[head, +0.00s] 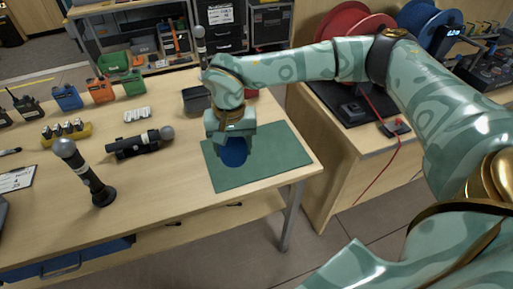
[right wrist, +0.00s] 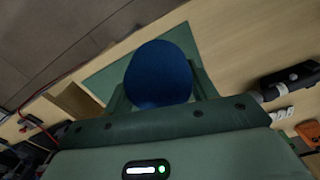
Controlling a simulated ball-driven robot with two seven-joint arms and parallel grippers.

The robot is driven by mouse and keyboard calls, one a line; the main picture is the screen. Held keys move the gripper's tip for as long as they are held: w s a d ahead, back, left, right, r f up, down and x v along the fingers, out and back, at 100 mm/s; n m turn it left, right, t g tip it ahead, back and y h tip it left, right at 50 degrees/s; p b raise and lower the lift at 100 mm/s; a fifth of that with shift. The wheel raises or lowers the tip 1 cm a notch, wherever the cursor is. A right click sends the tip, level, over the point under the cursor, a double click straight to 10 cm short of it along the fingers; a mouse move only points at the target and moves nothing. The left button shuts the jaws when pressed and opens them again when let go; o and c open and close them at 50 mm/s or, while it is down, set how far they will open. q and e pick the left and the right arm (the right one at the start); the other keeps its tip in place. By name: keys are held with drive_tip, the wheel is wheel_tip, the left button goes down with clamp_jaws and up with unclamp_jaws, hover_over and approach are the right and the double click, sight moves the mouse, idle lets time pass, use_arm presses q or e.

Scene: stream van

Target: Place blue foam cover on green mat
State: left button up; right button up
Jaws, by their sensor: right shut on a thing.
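The blue foam cover (head: 234,152) is a dark blue rounded piece under my right gripper (head: 232,140) in the head view. It also fills the middle of the right wrist view (right wrist: 159,73), between the jaws. My right gripper is shut on it. The green mat (head: 284,147) lies flat at the right end of the workbench, and the cover is over its left part. I cannot tell whether the cover touches the mat. The mat also shows behind the cover in the right wrist view (right wrist: 107,77). My left gripper is not in view.
A microphone on a stand (head: 86,174) and a lying microphone (head: 140,143) are left of the mat. A dark box (head: 196,100) stands behind my gripper. Blue, orange and green radios (head: 101,90) line the back. The bench edge runs just in front of the mat.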

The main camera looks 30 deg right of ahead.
drive_tip(key=w+d+f+b, duration=0.2)
drive_tip(key=w+d+f, duration=0.25)
drive_tip(key=d, duration=0.25)
drive_tip(key=b, duration=0.2)
hover_over(258, 156)
drive_tip(key=f, duration=0.2)
drive_tip(key=a+f, duration=0.1)
drive_tip(key=f, duration=0.1)
drive_tip(key=shift+s+f, duration=0.1)
drive_tip(key=shift+d+f, duration=0.2)
drive_tip(key=shift+f, duration=0.05)
drive_tip(key=f+b, duration=0.1)
drive_tip(key=f, duration=0.2)
drive_tip(key=shift+d+f+b, duration=0.2)
drive_tip(key=shift+f+b, duration=0.15)
drive_tip(key=shift+b, duration=0.05)
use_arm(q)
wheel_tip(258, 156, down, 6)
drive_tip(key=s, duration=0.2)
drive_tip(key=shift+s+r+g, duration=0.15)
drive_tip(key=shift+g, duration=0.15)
use_arm(e)
drive_tip(key=shift+r, duration=0.15)
drive_tip(key=o, duration=1.1)
